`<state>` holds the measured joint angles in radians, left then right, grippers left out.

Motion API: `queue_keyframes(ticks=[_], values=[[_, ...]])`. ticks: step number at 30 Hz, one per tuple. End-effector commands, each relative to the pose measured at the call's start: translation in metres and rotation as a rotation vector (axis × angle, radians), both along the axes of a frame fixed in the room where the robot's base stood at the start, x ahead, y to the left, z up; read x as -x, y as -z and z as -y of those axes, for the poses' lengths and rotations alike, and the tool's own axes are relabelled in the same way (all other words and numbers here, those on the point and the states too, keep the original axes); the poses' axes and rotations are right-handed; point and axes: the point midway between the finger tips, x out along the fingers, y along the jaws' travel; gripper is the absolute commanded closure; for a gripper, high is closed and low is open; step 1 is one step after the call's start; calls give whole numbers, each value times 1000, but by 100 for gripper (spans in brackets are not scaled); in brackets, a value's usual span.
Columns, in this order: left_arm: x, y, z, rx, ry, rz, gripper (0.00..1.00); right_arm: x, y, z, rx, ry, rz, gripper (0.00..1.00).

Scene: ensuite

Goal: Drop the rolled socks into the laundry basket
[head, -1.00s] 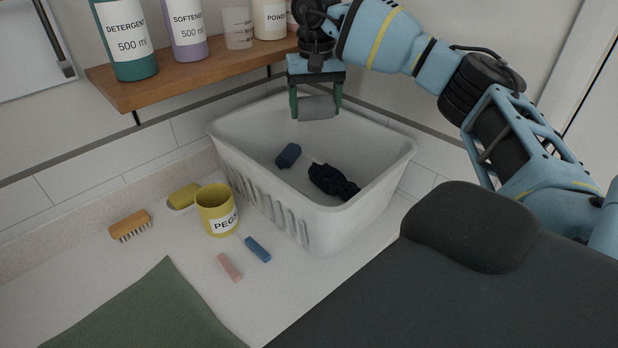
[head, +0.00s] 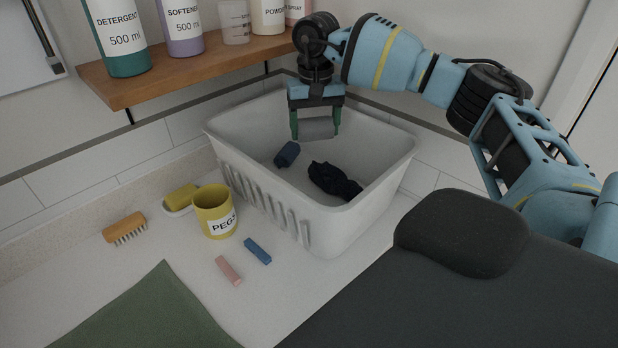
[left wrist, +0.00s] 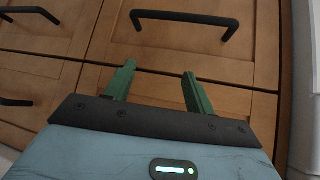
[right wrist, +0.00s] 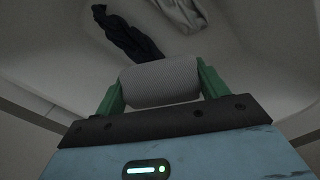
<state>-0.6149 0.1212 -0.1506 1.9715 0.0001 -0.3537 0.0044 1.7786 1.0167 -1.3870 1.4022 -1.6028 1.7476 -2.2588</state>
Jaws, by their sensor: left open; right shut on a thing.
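The rolled socks, a grey ribbed roll (head: 316,129), are between the fingers of my right gripper (head: 315,133). They also show in the right wrist view (right wrist: 160,80), with a green finger at each end. My right gripper is shut on them, pointing down inside the outline of the white laundry basket (head: 333,222), over its back part. A small blue bundle (head: 287,153) and a dark navy cloth (head: 333,181) lie in the basket, below the roll. My left gripper (left wrist: 159,72) is open and empty in the left wrist view, facing wooden cabinet fronts.
A yellow peg pot (head: 214,214), a wooden brush (head: 125,229), a yellow sponge (head: 181,198) and blue (head: 257,251) and pink (head: 228,271) pegs lie left of the basket. A wooden shelf (head: 190,72) with bottles hangs above left. A green cloth (head: 150,312) lies in front.

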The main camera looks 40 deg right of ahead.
Motion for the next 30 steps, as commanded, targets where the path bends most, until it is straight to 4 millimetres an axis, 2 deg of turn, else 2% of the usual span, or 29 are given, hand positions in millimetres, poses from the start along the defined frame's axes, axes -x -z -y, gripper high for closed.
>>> queue_keyframes(ticks=[1,6,17,30], values=[[0,0,0,0,0,1,46,0,0,0,0,0,0,25],[0,0,1,2,-1,1,46,0,0,0,0,0,0,3],[0,1,1,3,-3,-2,46,-1,-5,0,0,0,1,2],[7,9,1,3,-2,-21,46,-1,-66,0,-1,0,2,2]])
